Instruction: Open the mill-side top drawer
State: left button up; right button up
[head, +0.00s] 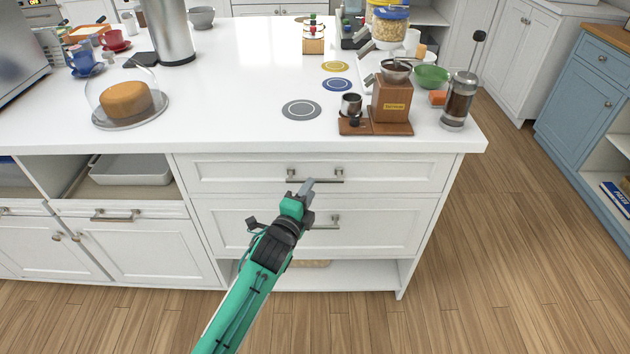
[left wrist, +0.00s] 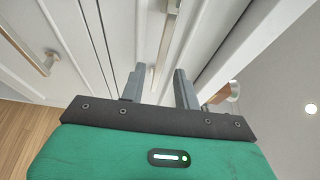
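The mill-side top drawer (head: 240,174) is the white front under the counter, below the coffee mill (head: 391,100). It looks closed. Its horizontal metal bar handle (head: 330,180) is partly covered by my left gripper (head: 306,187), which reaches up from below in the head view. In the left wrist view, the left gripper (left wrist: 158,86) has its two grey fingers apart. A pale bar, which looks like the handle (left wrist: 167,45), runs toward the gap between them. Whether the fingers touch it I cannot tell. My right gripper is not in view.
A lower drawer (head: 375,228) with a similar handle sits directly beneath. On the counter are a French press (head: 458,100), a covered cake (head: 126,99) and a grey round mat (head: 301,110). Open shelving (head: 130,172) lies left of the drawers. The wooden floor (head: 480,260) is clear at right.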

pick_arm(q)
jog(key=x, duration=0.4)
jog(key=shift+w+d, duration=0.1)
jog(key=shift+w, duration=0.3)
grip_shut()
